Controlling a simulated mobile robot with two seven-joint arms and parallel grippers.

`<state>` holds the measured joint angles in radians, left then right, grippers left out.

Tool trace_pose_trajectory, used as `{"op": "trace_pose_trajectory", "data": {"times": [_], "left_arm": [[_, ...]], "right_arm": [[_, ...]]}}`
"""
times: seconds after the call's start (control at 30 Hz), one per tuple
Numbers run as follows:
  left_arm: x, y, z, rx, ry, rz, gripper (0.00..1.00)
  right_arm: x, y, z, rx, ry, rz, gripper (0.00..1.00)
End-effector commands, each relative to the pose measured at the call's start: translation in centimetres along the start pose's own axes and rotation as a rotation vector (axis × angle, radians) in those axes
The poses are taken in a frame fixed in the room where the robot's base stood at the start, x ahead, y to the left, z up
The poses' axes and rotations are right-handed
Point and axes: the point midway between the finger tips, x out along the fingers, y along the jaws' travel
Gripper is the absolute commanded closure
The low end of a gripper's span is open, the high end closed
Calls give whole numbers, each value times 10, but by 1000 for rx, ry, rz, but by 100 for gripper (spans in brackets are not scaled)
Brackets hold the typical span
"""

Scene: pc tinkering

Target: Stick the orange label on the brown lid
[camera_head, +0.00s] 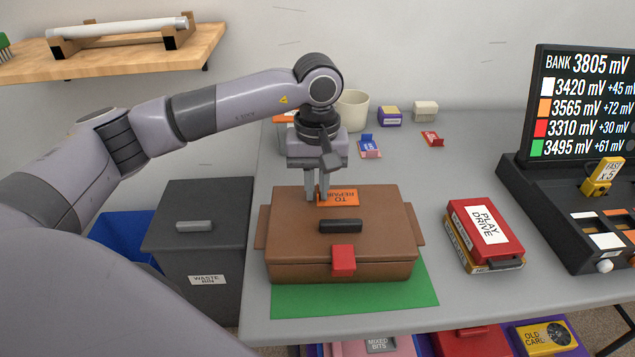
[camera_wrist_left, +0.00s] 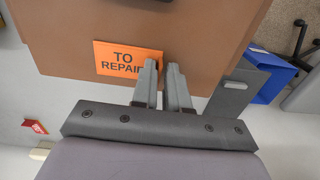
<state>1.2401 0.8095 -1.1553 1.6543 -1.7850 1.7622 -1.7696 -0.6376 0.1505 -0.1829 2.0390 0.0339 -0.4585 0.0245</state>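The orange label (camera_head: 338,198), printed "TO REPAIR", lies flat on the brown lid (camera_head: 285,218) near its far edge. It also shows in the left wrist view (camera_wrist_left: 115,57), where one finger covers its lower right corner. The lid tops a brown box with a black handle (camera_head: 341,226) and a red latch (camera_head: 343,260). My left gripper (camera_head: 317,196) points down at the lid beside the label's left end in the head view. Its fingers are a little apart, with a narrow gap and nothing visible between them. My right gripper is out of view.
The box stands on a green mat (camera_head: 400,294) at the table's front edge. A red "PLAY DRIVE" box (camera_head: 485,229) lies to the right, near a black console with a screen (camera_head: 585,105). A grey waste bin (camera_head: 200,240) stands left. The table between is clear.

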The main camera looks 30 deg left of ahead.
Motion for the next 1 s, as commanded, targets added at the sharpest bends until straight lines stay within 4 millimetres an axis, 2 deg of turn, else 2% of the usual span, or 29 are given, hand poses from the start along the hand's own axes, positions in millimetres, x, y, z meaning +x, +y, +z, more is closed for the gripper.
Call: {"op": "trace_pose_trajectory", "data": {"times": [0.3, 0.43, 0.7, 0.83, 1.0], "left_arm": [[0, 2, 0, 2, 0, 5, 68], [-15, 2, 0, 2, 2, 7, 68], [-59, 1, 0, -1, 2, 6, 68], [-70, 0, 0, -1, 2, 5, 68], [-72, 0, 0, -1, 1, 4, 68]], "right_arm": [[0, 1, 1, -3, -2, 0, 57], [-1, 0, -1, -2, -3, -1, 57], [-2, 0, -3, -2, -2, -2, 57], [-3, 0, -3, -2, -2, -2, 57], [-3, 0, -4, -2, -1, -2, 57]]}}
